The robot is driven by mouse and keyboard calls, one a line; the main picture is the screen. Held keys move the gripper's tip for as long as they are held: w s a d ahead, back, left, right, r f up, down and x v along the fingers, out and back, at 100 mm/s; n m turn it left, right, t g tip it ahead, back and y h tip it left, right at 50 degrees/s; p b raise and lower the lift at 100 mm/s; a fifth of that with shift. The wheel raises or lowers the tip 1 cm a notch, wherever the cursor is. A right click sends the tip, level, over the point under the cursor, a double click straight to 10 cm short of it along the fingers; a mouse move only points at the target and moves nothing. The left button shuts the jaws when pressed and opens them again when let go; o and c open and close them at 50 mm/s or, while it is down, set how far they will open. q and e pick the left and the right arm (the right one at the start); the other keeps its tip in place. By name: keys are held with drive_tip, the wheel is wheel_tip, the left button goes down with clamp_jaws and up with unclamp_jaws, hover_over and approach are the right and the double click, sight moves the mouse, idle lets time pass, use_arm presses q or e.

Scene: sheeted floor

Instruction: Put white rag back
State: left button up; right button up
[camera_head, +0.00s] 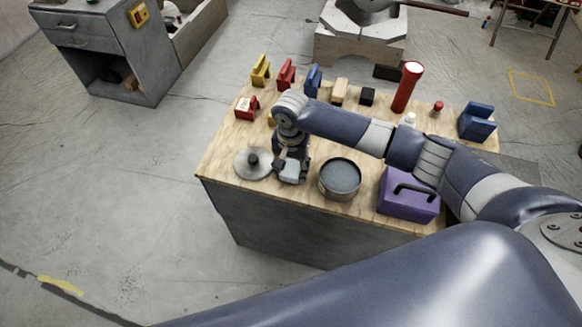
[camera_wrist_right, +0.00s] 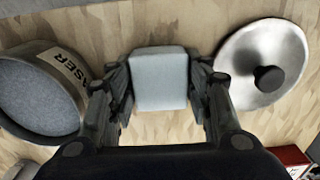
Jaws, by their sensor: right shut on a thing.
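My right gripper (camera_head: 290,172) is over the front left part of the wooden table, between a round metal lid and a round container. In the right wrist view, its two fingers (camera_wrist_right: 160,88) are closed on the sides of the white rag (camera_wrist_right: 160,78), a pale, folded, block-like piece. In the head view, the rag is mostly hidden by the gripper. I cannot tell whether the rag touches the table. My left gripper is out of view.
The metal lid (camera_head: 246,168) with a dark knob lies left of the gripper, and the grey-filled container (camera_head: 340,180) stands right. A purple toolbox (camera_head: 400,207) is at the front right. Coloured blocks, a red flashlight (camera_head: 407,88) and a blue holder (camera_head: 478,124) line the back.

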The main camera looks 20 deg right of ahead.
sight(291, 169)
drive_tip(key=o, duration=0.9)
drive_tip(key=shift+f, duration=0.1)
drive_tip(key=shift+o, duration=0.2)
wheel_tip(291, 169, up, 12)
